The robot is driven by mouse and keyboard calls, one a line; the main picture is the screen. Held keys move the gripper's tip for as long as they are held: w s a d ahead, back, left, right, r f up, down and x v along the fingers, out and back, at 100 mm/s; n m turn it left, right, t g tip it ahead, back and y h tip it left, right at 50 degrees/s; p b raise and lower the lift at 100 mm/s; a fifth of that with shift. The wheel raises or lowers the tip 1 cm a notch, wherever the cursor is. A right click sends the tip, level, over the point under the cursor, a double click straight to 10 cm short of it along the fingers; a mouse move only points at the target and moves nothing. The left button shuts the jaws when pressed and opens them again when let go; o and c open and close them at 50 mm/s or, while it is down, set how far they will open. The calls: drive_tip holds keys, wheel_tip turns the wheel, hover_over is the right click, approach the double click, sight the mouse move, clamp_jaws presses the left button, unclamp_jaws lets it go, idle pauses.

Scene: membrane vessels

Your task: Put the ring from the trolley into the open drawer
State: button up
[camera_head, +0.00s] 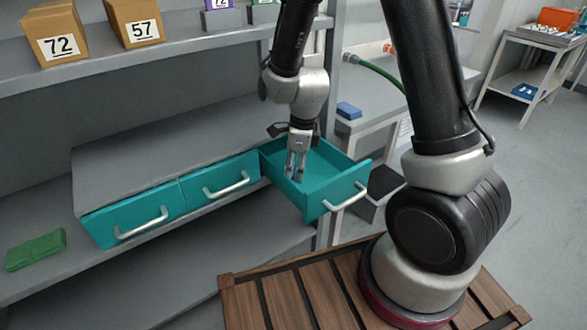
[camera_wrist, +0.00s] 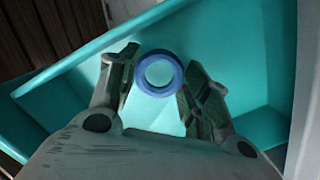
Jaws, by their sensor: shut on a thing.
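A blue ring (camera_wrist: 159,73) shows in the wrist view between my gripper's two fingertips (camera_wrist: 160,84). The fingers are shut on it. The teal open drawer (camera_head: 342,189) is the rightmost of the row, and its walls and floor surround the ring in the wrist view (camera_wrist: 262,60). In the head view my gripper (camera_head: 294,178) points down inside the drawer's opening, near its left side. The ring cannot be made out in the head view. I cannot tell whether the ring touches the drawer floor.
Two shut teal drawers (camera_head: 135,215) sit to the left in the same grey unit. Boxes marked 72 (camera_head: 54,38) and 57 (camera_head: 134,22) stand on the shelf above. A green packet (camera_head: 36,250) lies at lower left. A trolley (camera_head: 530,60) stands at the back right.

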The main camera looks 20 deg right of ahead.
drive_tip(key=shift+w+a+f, duration=0.1)
drive_tip(key=shift+w+f, duration=0.25)
drive_tip(key=shift+f, duration=0.2)
drive_tip(key=shift+f, duration=0.15)
drive_tip(key=o, duration=0.5)
wheel_tip(320, 180, up, 12)
drive_tip(key=d, duration=0.1)
drive_tip(key=s+d+r+n+t, duration=0.1)
drive_tip(key=s+d+r+n, duration=0.6)
drive_tip(key=s+n, duration=0.3)
drive_tip(key=s+d+r+n+t+h, duration=0.1)
drive_tip(key=s+d+r+n+t, duration=0.1)
drive_tip(key=s+d+r+n, duration=0.6)
drive_tip(key=s+r+n, duration=0.1)
drive_tip(key=n, duration=0.3)
drive_tip(key=shift+s+r+n+t, duration=0.3)
drive_tip(key=shift+s+n, duration=0.05)
drive_tip(key=shift+n, duration=0.05)
